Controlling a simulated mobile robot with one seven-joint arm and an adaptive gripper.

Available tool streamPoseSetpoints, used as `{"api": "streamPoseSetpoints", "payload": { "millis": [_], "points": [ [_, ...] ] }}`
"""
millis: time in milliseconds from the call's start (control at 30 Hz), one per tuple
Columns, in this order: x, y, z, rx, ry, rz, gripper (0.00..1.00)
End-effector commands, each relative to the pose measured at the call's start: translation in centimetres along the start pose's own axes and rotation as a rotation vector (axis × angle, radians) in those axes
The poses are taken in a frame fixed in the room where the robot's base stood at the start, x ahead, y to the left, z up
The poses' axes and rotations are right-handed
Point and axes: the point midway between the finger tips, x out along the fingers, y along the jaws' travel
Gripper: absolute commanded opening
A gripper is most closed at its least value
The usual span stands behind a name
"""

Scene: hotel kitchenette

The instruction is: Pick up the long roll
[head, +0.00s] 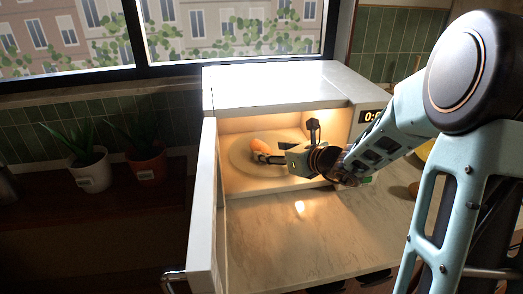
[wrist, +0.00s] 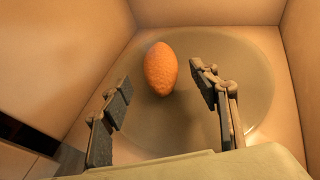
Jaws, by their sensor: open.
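The long roll (wrist: 160,69) is orange-brown and lies on the round plate (wrist: 255,75) inside the lit microwave. In the head view the roll (head: 263,145) shows just past the fingertips of my gripper (head: 262,157). My gripper reaches into the microwave from the right. In the wrist view my gripper (wrist: 158,82) is open, with one dark-padded finger on each side of the roll's near end. Most of the roll lies beyond the fingertips.
The microwave (head: 275,88) has its door (head: 206,215) swung open on the left. Its walls surround my gripper closely. The marble counter (head: 300,240) in front is mostly clear. Two potted plants (head: 90,168) (head: 146,162) stand at the left. A yellow item (head: 425,151) is partly hidden behind my arm.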

Motion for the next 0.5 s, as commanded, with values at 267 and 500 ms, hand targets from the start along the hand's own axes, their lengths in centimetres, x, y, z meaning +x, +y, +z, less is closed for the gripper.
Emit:
{"api": "streamPoseSetpoints", "payload": {
  "millis": [267, 500],
  "points": [
    [3.6, 0.1, -0.4, 0.001, 0.001, 0.003, 0.55],
    [5.0, 0.0, -0.4, -0.001, 0.001, 0.001, 0.55]
  ]
}}
